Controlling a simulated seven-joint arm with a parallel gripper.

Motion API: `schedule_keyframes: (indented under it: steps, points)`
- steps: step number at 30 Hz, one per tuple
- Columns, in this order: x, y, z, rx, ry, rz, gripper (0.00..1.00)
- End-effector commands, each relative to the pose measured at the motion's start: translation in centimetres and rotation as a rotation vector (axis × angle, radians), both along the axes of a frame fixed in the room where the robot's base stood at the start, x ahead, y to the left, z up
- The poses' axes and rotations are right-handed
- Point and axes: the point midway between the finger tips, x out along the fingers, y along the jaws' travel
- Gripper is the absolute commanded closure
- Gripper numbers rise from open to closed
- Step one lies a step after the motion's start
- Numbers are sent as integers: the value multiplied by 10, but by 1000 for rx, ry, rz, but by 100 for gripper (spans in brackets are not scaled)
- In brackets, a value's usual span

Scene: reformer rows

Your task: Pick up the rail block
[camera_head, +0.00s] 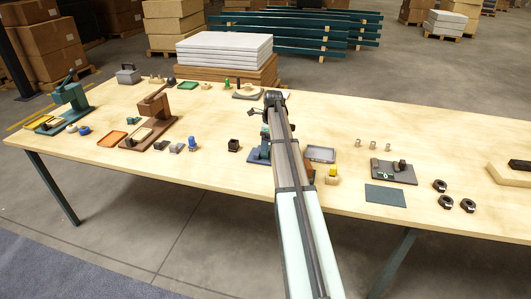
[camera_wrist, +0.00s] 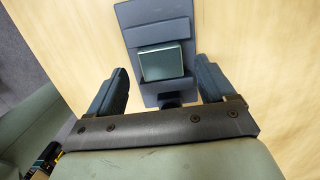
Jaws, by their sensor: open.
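In the wrist view, a grey-green square block (camera_wrist: 161,63) lies on a long dark blue-grey base (camera_wrist: 152,14). I take this block to be the rail block, but its shape from the side is not shown. My gripper (camera_wrist: 161,68) is open, with one dark finger on each side of the block and base. Gaps show between the fingers and the block, and I cannot tell the height above it. In the head view, my arm hides most of the place; a dark blue part (camera_head: 259,153) shows beside it.
On the wooden table (camera_head: 225,185), a grey tray (camera_head: 320,154) and a yellow-topped block (camera_head: 332,175) stand just right of my arm. A small black block (camera_head: 233,145) stands to its left. Farther off are a brown fixture (camera_head: 152,120) and several black rings (camera_head: 445,201).

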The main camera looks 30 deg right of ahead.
Motion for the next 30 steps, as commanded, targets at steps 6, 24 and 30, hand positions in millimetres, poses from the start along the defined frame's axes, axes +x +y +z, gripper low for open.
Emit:
schedule_keyframes:
  steps: [6, 24, 30]
  points:
    - [5, 3, -29, 1, 2, 0, 17]
    - [6, 3, -36, 0, 0, 0, 44]
    - [6, 3, -36, 0, 0, 0, 63]
